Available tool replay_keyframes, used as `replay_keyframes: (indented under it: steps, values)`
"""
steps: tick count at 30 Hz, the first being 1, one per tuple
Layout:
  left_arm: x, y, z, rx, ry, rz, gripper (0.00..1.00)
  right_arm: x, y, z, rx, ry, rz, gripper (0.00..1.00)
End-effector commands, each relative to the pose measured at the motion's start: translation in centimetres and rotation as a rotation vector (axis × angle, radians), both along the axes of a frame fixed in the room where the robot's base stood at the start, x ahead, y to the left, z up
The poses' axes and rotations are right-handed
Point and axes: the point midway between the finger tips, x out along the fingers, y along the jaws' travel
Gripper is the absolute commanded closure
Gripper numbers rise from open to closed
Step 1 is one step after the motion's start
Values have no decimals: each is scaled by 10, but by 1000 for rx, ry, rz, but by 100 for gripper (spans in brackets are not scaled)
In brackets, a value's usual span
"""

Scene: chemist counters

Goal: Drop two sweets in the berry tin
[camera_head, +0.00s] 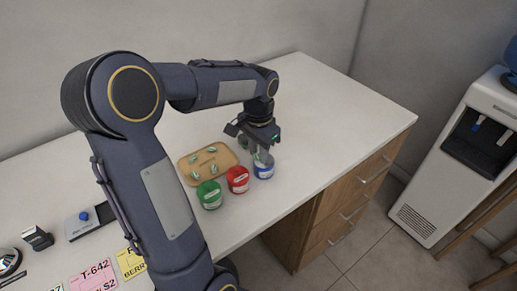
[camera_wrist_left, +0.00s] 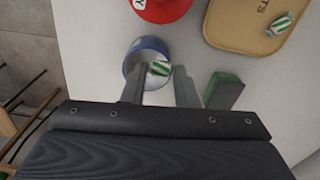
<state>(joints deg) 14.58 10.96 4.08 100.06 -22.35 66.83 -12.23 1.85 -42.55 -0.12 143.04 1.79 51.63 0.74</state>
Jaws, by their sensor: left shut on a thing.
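A green-and-white striped sweet (camera_wrist_left: 159,68) is between the fingertips of my left gripper (camera_head: 260,156), which is shut on it. The gripper (camera_wrist_left: 158,80) is over the mouth of a blue tin (camera_head: 263,171); this tin (camera_wrist_left: 148,47) stands upright below. I cannot tell how far the sweet is above the tin's floor. A red tin (camera_head: 238,180) and a green tin (camera_head: 209,194) stand beside it. A tan tray (camera_head: 185,166) behind the tins holds several similar sweets. The tins' labels are too small to read; the red one's (camera_wrist_left: 140,4) shows a Y. My right gripper is not in view.
A small green-and-dark block (camera_wrist_left: 225,90) lies beside the blue tin. Pink (camera_head: 93,275) and yellow (camera_head: 131,263) cards lie at the counter's near left, with a dark device (camera_head: 37,237). The counter (camera_head: 340,110) is clear on the right. A water dispenser (camera_head: 460,150) stands beyond its edge.

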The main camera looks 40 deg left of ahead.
Motion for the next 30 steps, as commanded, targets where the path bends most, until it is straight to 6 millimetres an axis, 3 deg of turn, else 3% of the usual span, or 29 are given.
replay_keyframes:
  steps: [1, 2, 8, 17, 30]
  values:
    - [0, 0, 0, 0, 0, 0, 94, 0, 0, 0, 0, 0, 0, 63]
    - [0, 0, 1, 0, 0, 0, 72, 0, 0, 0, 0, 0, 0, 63]
    - [0, 0, 1, 0, 0, -1, 48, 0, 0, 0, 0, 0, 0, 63]
    - [0, 0, 4, 1, -1, -1, 48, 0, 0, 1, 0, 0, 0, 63]
    - [1, 0, 69, 0, -3, -1, 48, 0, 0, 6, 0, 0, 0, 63]
